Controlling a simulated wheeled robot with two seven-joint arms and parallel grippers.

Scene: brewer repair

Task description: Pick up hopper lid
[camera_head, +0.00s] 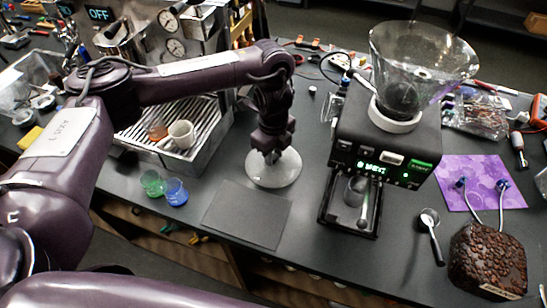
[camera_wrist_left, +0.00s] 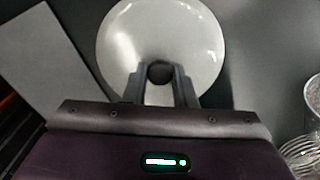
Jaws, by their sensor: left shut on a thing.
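The hopper lid (camera_head: 274,171) is a pale grey, round disc on the dark counter, just right of the espresso machine's drip tray. I cannot tell whether the lid touches the counter. The grinder's clear glass hopper (camera_head: 420,60) is open at the top. My right gripper is not in view.
The black grinder (camera_head: 385,150) stands right of the lid. A dark mat (camera_head: 247,213) lies in front of the lid. Green (camera_head: 152,183) and blue (camera_head: 175,191) cups stand left.

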